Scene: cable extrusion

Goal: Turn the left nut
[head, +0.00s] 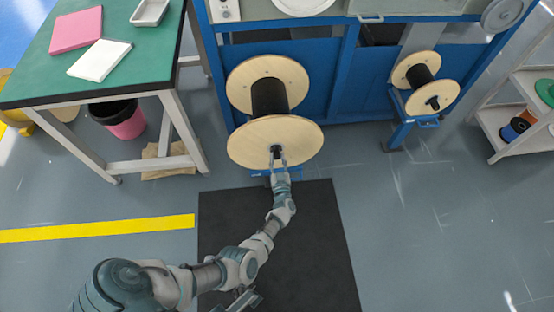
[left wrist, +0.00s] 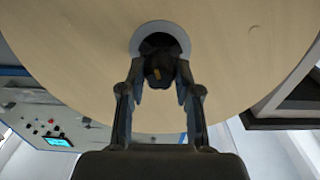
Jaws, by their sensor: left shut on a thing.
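The left nut (left wrist: 159,72) is a dark piece at the hub of the left wooden spool (head: 262,142), inside a pale ring on the spool's near face. My left gripper (head: 278,156) reaches up to this hub. In the left wrist view its two fingers (left wrist: 160,88) stand on either side of the nut, shut on it. The fingers and the shadow in the hub hide part of the nut. What looks like part of my right gripper (head: 243,299) shows at the bottom edge, cut off by the frame, so its jaws cannot be judged.
A smaller spool (head: 441,95) with a dark hub is on the blue machine (head: 332,75) at right. A green-topped table (head: 150,68) stands at left, with a pink bin (head: 127,122) under it. A shelf (head: 492,122) stands at far right. The black mat (head: 320,245) is clear at right.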

